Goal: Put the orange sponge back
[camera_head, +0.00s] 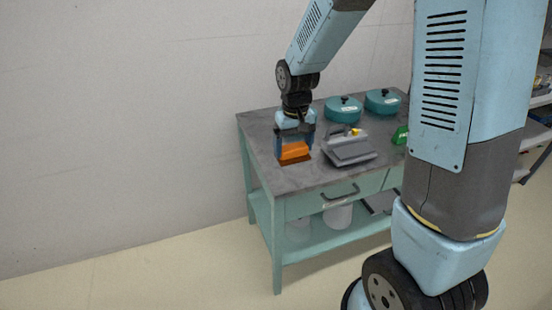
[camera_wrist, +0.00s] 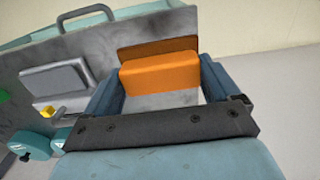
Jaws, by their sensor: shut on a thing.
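The orange sponge (camera_head: 294,151) is a block between the two fingers of my gripper (camera_head: 295,145), at the left part of the grey cart top (camera_head: 262,138). In the wrist view the orange sponge (camera_wrist: 160,71) spans between the blue fingers of my gripper (camera_wrist: 162,78), which is shut on it. A dark brown strip (camera_wrist: 158,45) shows along the sponge's far side; I cannot tell if it is part of the sponge or a patch on the top. The sponge is low over the top; whether it touches is unclear.
Two teal lidded pots (camera_head: 343,110) stand at the back right. A green object (camera_head: 400,135) is farther right. The top's left front is bare.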

